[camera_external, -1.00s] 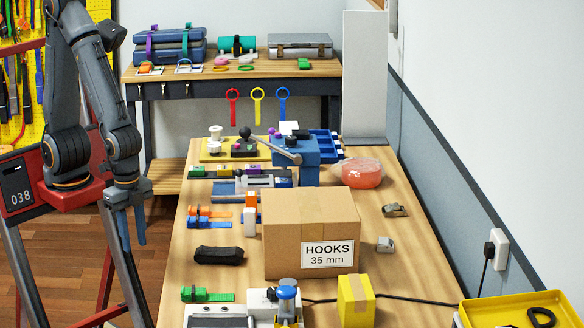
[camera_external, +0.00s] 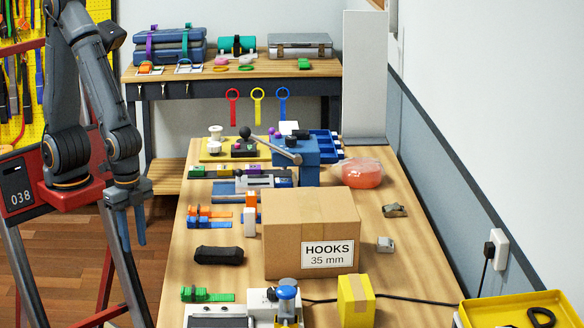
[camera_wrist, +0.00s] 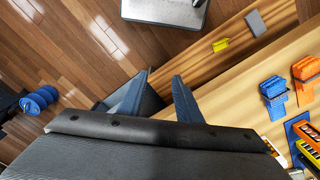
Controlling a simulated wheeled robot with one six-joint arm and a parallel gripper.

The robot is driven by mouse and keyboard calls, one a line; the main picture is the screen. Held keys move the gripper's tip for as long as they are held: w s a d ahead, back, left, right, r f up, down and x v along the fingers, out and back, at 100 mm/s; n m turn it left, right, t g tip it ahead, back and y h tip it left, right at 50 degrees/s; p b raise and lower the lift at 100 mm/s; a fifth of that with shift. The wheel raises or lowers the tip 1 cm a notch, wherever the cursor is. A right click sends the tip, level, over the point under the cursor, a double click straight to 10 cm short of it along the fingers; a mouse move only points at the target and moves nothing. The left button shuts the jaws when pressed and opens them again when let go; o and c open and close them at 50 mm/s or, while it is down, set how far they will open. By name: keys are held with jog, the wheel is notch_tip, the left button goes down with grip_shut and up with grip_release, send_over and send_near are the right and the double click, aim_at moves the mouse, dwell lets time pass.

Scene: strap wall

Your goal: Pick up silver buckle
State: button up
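A small silver buckle (camera_external: 385,244) lies on the wooden workbench (camera_external: 410,290), to the right of the cardboard box. A second small metal piece (camera_external: 394,210), darker and browner, lies a little behind it. My gripper (camera_external: 131,228) hangs over the floor off the bench's left side, across the box from both metal pieces. In the wrist view its two blue fingers (camera_wrist: 160,95) are apart with nothing between them. No silver buckle can be made out in the wrist view.
A large cardboard box (camera_external: 285,235) labelled HOOKS 35 mm stands mid-bench. A yellow box (camera_external: 356,300) and black cable are in front. Coloured straps (camera_external: 208,295) line the left side.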

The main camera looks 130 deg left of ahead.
jog(key=shift+o, duration=1.1)
